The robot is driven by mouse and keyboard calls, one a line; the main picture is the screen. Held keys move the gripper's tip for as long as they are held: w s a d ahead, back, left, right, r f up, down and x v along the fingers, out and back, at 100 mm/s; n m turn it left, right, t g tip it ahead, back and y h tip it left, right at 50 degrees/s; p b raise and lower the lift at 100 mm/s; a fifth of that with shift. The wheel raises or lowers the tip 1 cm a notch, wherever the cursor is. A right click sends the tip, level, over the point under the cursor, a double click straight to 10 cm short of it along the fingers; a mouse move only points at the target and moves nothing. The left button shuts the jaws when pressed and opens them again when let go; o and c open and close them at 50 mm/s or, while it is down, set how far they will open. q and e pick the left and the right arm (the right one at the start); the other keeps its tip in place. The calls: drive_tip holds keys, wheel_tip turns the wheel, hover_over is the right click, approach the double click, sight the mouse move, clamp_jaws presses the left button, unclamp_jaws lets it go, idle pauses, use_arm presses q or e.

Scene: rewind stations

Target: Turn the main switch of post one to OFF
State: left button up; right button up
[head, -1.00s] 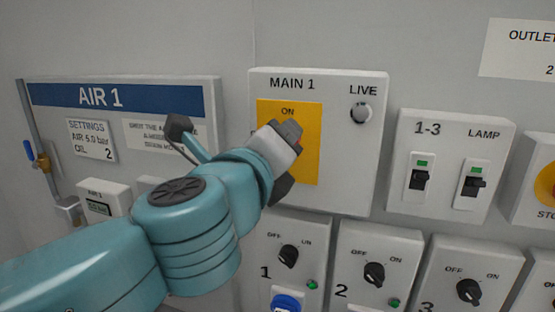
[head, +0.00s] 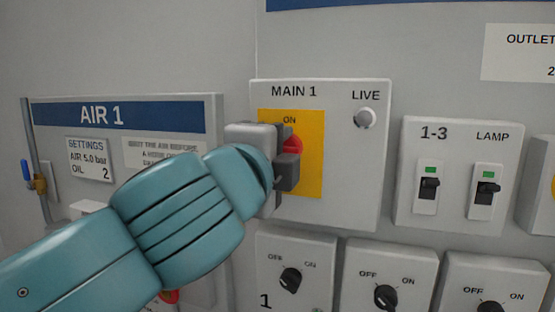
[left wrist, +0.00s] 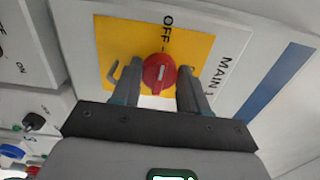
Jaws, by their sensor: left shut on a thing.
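The MAIN 1 box (head: 352,200) is on the wall, with a yellow plate (head: 311,180) marked ON at its top. The red switch knob (head: 295,144) is in the plate's middle, partly hidden by my left gripper (head: 287,160) in the head view. In the left wrist view the red knob (left wrist: 159,73) sits between the two fingers of my left gripper (left wrist: 158,85), which is shut on it. There, the knob's white mark runs roughly up and down the picture, towards the OFF lettering. The LIVE lamp (head: 366,119) looks pale. My right gripper is out of view.
The AIR 1 panel (head: 215,125) is left of the box. The 1-3 LAMP box (head: 455,210) with two small switches is to the right. Several boxes with black OFF/ON knobs are below, including box 1 (head: 318,248).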

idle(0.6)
use_arm(q)
drive_tip(key=o, duration=0.9)
drive_tip(key=shift+o, duration=0.8)
drive_tip(key=shift+d, duration=0.1)
drive_tip(key=shift+w+f, duration=0.1)
drive_tip(key=shift+f, duration=0.1)
drive_tip(key=shift+f, duration=0.1)
